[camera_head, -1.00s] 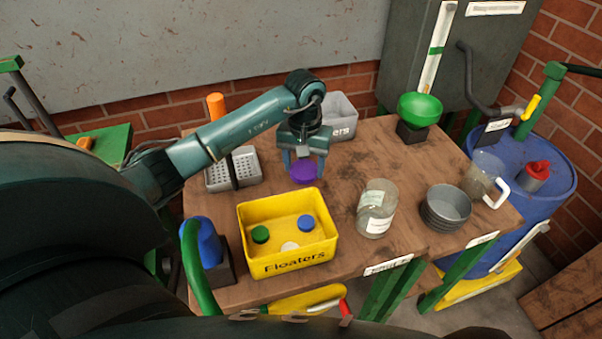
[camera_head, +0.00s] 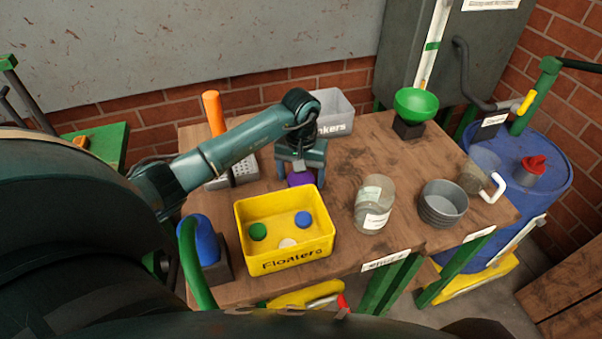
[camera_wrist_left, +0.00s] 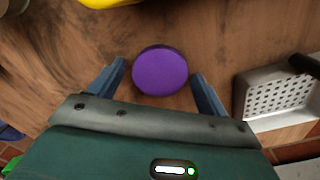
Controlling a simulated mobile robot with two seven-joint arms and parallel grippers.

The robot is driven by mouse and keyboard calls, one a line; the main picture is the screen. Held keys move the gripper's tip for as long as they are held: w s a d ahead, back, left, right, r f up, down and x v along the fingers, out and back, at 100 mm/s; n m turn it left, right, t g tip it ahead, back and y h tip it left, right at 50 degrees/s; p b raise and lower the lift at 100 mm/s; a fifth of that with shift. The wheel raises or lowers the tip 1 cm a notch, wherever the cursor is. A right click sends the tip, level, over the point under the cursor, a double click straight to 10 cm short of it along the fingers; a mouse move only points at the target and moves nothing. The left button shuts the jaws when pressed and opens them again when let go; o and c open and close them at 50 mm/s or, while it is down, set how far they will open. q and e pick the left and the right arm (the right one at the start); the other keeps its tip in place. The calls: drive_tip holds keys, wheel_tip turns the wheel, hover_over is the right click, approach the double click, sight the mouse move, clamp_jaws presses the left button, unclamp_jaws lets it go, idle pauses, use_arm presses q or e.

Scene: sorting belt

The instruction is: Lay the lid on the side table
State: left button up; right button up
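A round purple lid (camera_head: 299,180) lies on the wooden table behind the yellow bin. It also shows in the left wrist view (camera_wrist_left: 160,71) as a flat purple disc. My left gripper (camera_head: 301,183) points down over it with its fingers open. In the left wrist view the two fingers stand on either side of the lid, with a gap on both sides, so nothing is gripped. The gripper partly hides the lid in the head view. My right gripper is not in view. A green-topped table (camera_head: 103,146) stands at the far left.
The yellow Floaters bin (camera_head: 284,260) holds green, blue and white discs. A grey bin (camera_head: 334,113) and perforated metal tray (camera_wrist_left: 279,92) stand nearby. A glass jar (camera_head: 373,205), grey bowls (camera_head: 442,205) and green funnel (camera_head: 416,103) stand to the right.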

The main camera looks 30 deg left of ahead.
sight(301, 180)
use_arm(q)
drive_tip(key=shift+o, duration=0.2)
drive_tip(key=shift+w+r, duration=0.1)
drive_tip(key=shift+r, duration=0.35)
wheel_tip(301, 180, up, 11)
drive_tip(key=b, duration=0.1)
drive_tip(key=shift+r, duration=0.2)
idle(0.3)
